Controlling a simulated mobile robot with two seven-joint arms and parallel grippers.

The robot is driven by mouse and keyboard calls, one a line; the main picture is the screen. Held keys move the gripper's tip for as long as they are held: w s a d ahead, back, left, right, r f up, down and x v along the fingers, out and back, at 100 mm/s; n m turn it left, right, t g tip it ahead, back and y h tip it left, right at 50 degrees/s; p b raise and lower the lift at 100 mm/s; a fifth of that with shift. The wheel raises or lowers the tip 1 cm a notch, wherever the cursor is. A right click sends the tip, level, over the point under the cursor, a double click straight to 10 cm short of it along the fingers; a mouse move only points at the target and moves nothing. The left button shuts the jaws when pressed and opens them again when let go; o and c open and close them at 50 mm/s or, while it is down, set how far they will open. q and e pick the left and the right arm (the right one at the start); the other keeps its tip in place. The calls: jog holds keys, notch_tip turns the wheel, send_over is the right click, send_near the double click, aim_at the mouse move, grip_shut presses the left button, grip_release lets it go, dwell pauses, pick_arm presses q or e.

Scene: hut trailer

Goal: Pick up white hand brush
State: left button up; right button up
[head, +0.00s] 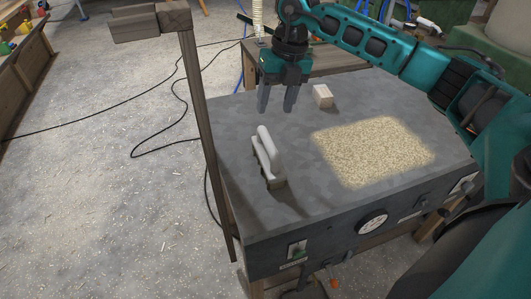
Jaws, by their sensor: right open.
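The white hand brush (268,153) stands on the grey table top (300,207), left of the middle and close to the front left edge. Its white handle is uppermost and its darker bristle end rests on the table. My right gripper (276,104) hangs over the back left part of the table with its two fingers pointing down. It is open and empty, behind the brush and apart from it. My left gripper does not show.
A small wooden block (322,96) lies near the back of the table. A patch of sawdust (372,151) covers the middle right. A wooden post (196,110) rises at the table's left edge. A black cable (150,149) runs over the floor.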

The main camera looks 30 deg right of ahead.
aim_at(269, 138)
jog(key=f, duration=0.3)
jog(key=a+f, duration=0.1)
jog(key=f, duration=0.2)
jog(key=shift+w+a+f, duration=0.1)
jog(key=shift+a+f, duration=0.25)
jog(key=shift+f, duration=1.1)
jog(key=shift+a+f, duration=0.15)
jog(key=shift+f, duration=1.15)
grip_shut()
